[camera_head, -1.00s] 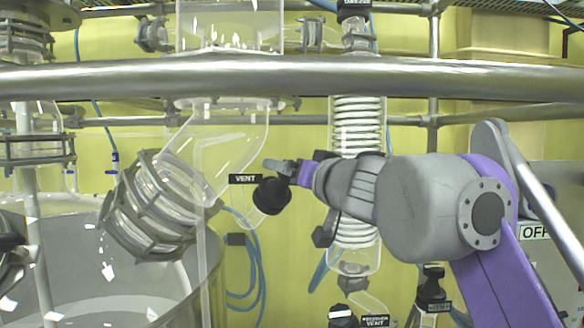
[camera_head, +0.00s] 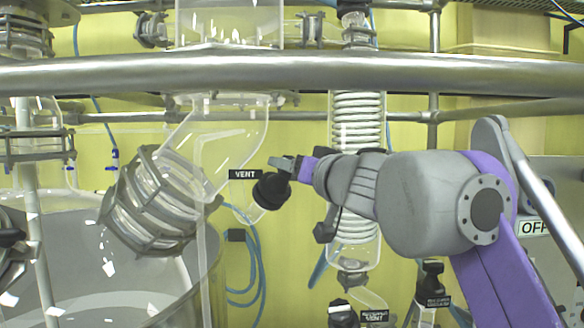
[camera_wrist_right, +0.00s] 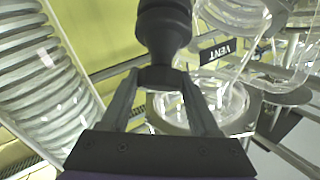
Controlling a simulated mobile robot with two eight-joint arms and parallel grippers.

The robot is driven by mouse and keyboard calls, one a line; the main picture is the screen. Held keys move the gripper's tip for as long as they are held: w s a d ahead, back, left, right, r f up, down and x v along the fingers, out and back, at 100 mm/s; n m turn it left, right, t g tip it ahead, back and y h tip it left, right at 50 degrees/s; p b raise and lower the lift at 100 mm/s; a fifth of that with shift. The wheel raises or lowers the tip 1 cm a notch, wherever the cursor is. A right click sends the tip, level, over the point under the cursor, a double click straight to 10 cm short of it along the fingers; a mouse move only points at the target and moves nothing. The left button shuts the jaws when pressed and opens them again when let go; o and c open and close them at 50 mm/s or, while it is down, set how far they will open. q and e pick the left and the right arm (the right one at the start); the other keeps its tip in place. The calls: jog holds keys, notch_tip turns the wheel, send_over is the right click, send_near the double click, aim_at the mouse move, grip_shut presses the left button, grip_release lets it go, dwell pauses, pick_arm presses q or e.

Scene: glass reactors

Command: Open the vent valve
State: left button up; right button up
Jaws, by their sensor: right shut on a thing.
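The vent valve's black knob (camera_head: 271,190) sits just right of and below the black VENT label (camera_head: 245,174) on the glass elbow. My right gripper (camera_head: 288,167) reaches it from the right. In the right wrist view my gripper's two fingers (camera_wrist_right: 165,88) are closed on the base of the black knob (camera_wrist_right: 165,30), with the VENT label (camera_wrist_right: 219,52) beside it. The valve's inner opening is hidden, so I cannot tell how far it is turned.
A horizontal metal rail (camera_head: 300,74) crosses in front, above my right arm. A coiled glass condenser (camera_head: 358,130) stands behind the arm. A tilted glass flange joint (camera_head: 155,205) is to the left. A second labelled valve, receiver vent (camera_head: 342,313), is below.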

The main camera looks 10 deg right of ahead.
jog(key=shift+d, duration=0.1)
jog(key=shift+n+y, duration=0.8)
jog(key=shift+n, duration=0.2)
jog(key=shift+n+g+y, duration=0.3)
jog(key=shift+n+y, duration=0.7)
jog(key=shift+n, duration=0.1)
jog(key=n+g+y+p, duration=0.1)
jog(key=n+y, duration=0.1)
jog(key=n, duration=0.1)
jog(key=n+g+y+p, duration=0.1)
jog(key=n+g+y, duration=0.1)
jog(key=n, duration=0.1)
jog(key=shift+r+n, duration=0.15)
jog(key=shift+n, duration=0.15)
jog(key=shift+w+n+g+y, duration=0.1)
jog(key=shift+n+g+y, duration=0.65)
jog(key=shift+n, duration=0.25)
pick_arm(q)
jog(key=shift+t, duration=0.3)
jog(key=shift+w+r, duration=0.55)
jog(key=shift+r, duration=0.35)
jog(key=shift+w+r, duration=0.5)
jog(key=shift+r, duration=0.4)
pick_arm(e)
jog(key=shift+n+g+y, duration=0.45)
jog(key=shift+n+g, duration=0.4)
jog(key=shift+n, duration=0.25)
jog(key=shift+n, duration=0.3)
